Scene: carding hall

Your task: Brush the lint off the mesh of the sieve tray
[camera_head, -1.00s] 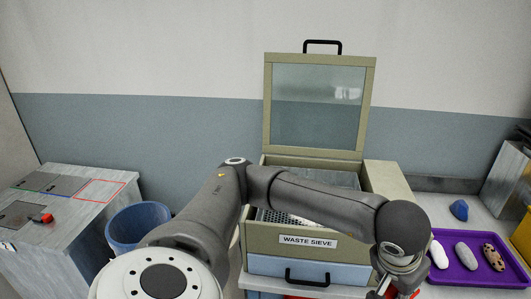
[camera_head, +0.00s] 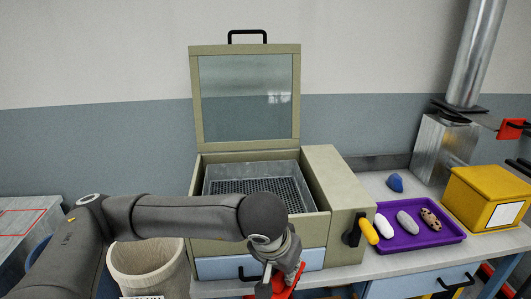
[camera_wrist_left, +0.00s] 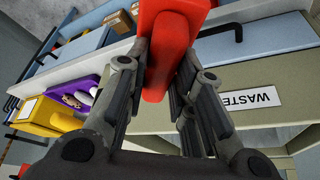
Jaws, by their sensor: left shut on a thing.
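The grey metal sieve tray (camera_head: 301,172) sits inside the open beige waste sieve (camera_head: 325,238), its dark mesh (camera_head: 262,186) facing up. My left arm crosses in front and hides the tray's front part; I make out no lint on the mesh that shows. My left gripper (camera_head: 281,282) is low in front of the sieve, shut on a red object. In the left wrist view the red object (camera_wrist_left: 165,45) is between the fingers; whether it is a brush I cannot tell, as no bristles show. My right gripper is not in view.
The sieve's glazed lid (camera_head: 246,100) stands raised. A pale bin (camera_head: 150,268) stands left of the sieve.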

